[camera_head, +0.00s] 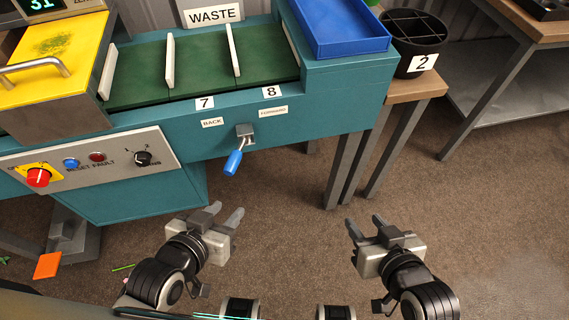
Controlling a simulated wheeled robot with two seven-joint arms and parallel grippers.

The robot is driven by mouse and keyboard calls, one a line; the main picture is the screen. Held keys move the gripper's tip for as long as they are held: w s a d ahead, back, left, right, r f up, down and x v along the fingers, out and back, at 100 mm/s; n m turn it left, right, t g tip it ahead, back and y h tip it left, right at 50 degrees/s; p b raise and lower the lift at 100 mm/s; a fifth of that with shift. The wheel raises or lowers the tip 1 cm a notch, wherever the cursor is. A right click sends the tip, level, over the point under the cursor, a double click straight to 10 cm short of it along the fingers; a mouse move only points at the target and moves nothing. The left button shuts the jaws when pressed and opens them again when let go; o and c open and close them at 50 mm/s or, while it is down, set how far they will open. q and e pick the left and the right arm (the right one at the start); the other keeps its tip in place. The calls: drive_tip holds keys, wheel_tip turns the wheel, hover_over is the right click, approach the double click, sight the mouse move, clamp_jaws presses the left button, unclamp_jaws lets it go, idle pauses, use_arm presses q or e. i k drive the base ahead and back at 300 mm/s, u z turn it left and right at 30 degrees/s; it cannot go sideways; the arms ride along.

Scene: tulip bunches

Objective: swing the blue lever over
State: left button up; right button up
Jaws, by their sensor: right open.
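The blue lever (233,162) hangs from a grey mount (245,133) on the front of the teal conveyor. Its handle points down and leans to the left, toward the BACK label (212,122); the FORWARD label (273,111) is on its right. My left gripper (226,212) is open and empty, below the lever and apart from it. My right gripper (366,225) is open and empty, lower and well to the right of the lever.
A control panel (115,168) with a red button and knobs is on the conveyor's left. A blue tray (345,28) sits on its right end. A black bucket (412,40) stands on a wooden-topped stand. The floor between my grippers and the conveyor is clear.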

sight(238, 155)
drive_tip(key=z, duration=0.6)
drive_tip(key=k, duration=0.65)
drive_tip(key=u, duration=0.9)
drive_tip(key=i, duration=0.95)
drive_tip(key=z, duration=0.05)
drive_tip(key=k, duration=0.9)
drive_tip(key=u, duration=0.9)
drive_tip(key=i, duration=0.7)
drive_tip(key=z, duration=1.15)
